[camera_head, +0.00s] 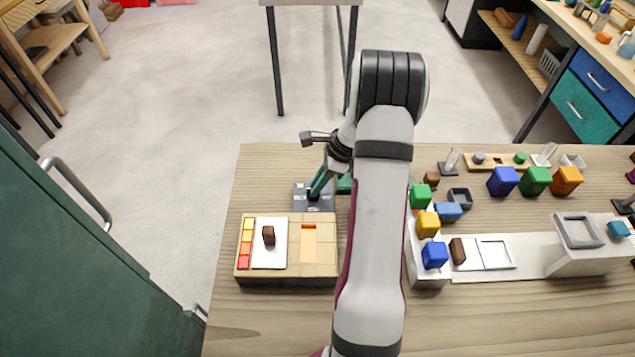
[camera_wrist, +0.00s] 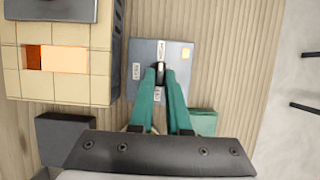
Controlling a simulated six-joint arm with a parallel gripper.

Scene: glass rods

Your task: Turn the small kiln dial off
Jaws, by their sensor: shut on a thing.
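The small kiln dial is a dark knob (camera_wrist: 160,72) on a grey control plate (camera_wrist: 147,48) in the wrist view. The plate has small white labels around the knob and a yellow patch at its upper right. The lettering is too small to read. My gripper (camera_wrist: 160,68) has green fingers, shut on the knob from either side. In the head view, my gripper (camera_head: 315,196) reaches down onto the grey plate (camera_head: 300,194), and the knob is hidden by the fingers. The tan brick kiln (camera_head: 325,262) with a glowing orange slot (camera_head: 309,240) sits right beside the plate.
A green block (camera_wrist: 203,122) is close to my fingers. Coloured blocks, including a yellow one (camera_head: 428,223), stand right of my arm.

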